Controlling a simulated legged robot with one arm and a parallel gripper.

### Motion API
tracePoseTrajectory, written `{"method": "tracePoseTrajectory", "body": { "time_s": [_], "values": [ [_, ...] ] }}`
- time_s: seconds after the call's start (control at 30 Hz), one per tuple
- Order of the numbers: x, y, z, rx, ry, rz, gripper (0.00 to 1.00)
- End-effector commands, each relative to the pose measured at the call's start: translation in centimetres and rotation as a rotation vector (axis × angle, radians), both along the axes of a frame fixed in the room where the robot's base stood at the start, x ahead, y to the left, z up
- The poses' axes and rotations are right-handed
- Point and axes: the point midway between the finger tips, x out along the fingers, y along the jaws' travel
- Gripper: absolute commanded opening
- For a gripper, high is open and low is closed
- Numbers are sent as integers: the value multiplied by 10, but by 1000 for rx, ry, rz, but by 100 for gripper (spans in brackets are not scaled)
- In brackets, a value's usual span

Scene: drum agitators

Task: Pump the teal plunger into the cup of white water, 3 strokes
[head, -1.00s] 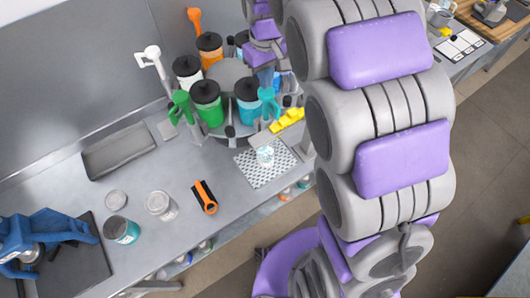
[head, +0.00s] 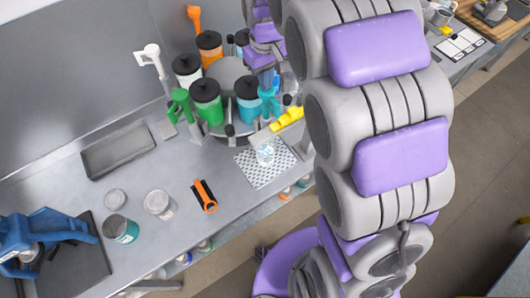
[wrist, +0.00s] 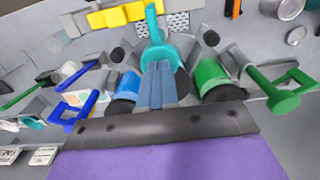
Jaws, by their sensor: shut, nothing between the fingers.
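The teal plunger (head: 269,101) stands at the front right of a round carousel, beside a blue drum (head: 248,98) with a black lid. It also shows in the wrist view (wrist: 153,28), just beyond my fingertips. My gripper (head: 268,84) is shut and empty, right at the plunger's upper end; I cannot tell whether they touch. In the wrist view my gripper (wrist: 157,68) shows its two blue-grey fingers together. A clear cup (head: 265,155) with pale contents stands on a checkered mat (head: 255,178) in front of the carousel.
Green (head: 206,103), white (head: 187,72) and orange (head: 210,47) drums crowd the carousel. A yellow object (head: 287,119) lies right of it. An orange-black tool (head: 205,195), a glass jar (head: 158,204) and a teal-labelled can (head: 121,229) stand or lie on the open counter to the left.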

Motion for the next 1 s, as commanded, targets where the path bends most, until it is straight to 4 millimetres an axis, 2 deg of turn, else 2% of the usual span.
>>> {"method": "tracePoseTrajectory", "body": {
  "time_s": [1.0],
  "values": [
    [-1,0,-38,-1,3,0,0]
  ]
}}
